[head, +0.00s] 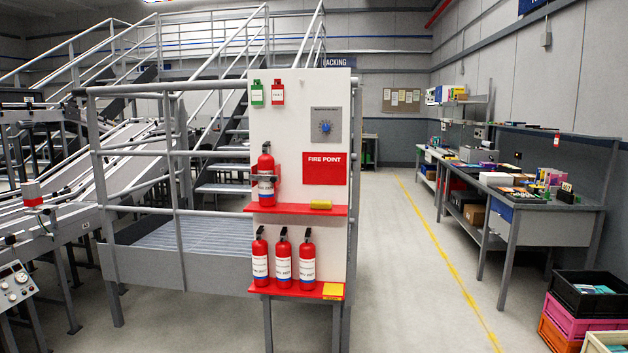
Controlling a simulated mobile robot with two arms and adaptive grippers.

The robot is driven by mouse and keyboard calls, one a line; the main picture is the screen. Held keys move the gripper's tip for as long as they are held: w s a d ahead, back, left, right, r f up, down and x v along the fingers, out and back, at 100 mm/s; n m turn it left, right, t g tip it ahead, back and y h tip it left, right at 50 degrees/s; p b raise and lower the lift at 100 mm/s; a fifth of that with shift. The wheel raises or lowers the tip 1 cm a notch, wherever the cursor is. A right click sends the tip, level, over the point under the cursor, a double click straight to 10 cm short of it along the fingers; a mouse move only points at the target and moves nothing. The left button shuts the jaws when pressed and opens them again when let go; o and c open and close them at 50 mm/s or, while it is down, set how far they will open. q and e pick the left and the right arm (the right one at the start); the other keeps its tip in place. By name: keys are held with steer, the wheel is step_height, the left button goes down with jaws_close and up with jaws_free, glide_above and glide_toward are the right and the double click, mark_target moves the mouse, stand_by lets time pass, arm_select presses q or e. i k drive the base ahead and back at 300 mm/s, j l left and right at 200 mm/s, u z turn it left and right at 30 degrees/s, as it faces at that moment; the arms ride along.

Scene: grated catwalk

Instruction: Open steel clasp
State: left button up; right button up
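A white fire point board (298,130) stands in the middle of the head view, at the end of a grey railing. A red fire extinguisher (266,160) stands upright on the board's upper red shelf (330,210). A dark grey band, which looks like the steel clasp (264,178), crosses the extinguisher's body at mid height. It appears closed around it, but its fastening is too small to make out. Neither of my grippers is in view.
Several extinguishers (283,262) stand on the lower red shelf. A yellow object (321,204) lies on the upper shelf. Conveyors (80,195) and stairs fill the left. Workbenches (530,200) and stacked crates (585,300) line the right. The floor between is clear, with a yellow line (440,255).

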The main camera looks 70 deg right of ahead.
mark_target(273, 179)
steer(key=z, duration=1.95)
steer(key=i+l+u, duration=0.2)
steer(key=i, duration=0.55)
